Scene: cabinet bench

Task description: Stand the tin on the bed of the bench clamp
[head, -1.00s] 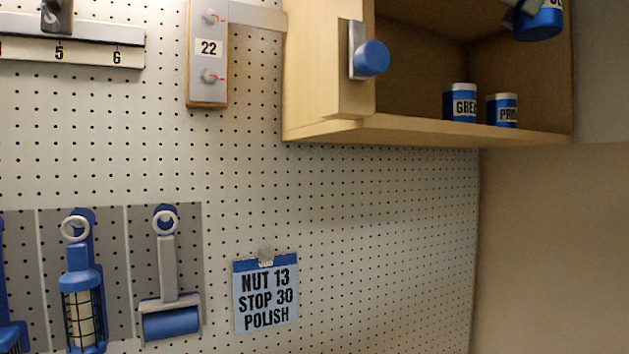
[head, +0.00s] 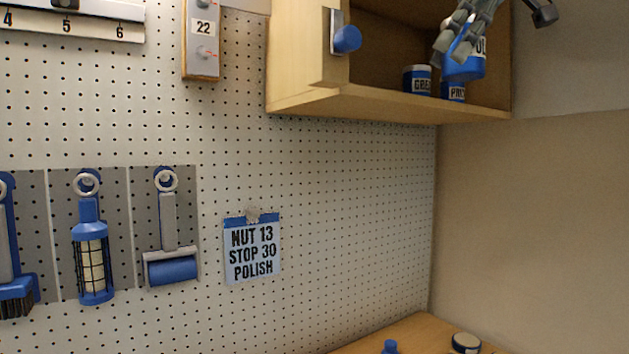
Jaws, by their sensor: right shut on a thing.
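My right gripper (head: 462,38) is at the top right, in front of the open cabinet. It is shut on a blue tin (head: 469,68), which it holds in the air. The gripper's fingers cover part of the tin's label, and only its last letters show. My left gripper and the bench clamp are not in view.
Two blue tins, one (head: 417,80) left of the other (head: 453,91), stand on the floor of the open wooden cabinet (head: 390,103). A bench top (head: 418,335) shows at bottom right with a round lidded container (head: 465,342). Tools (head: 93,262) and a note (head: 252,252) hang on the pegboard.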

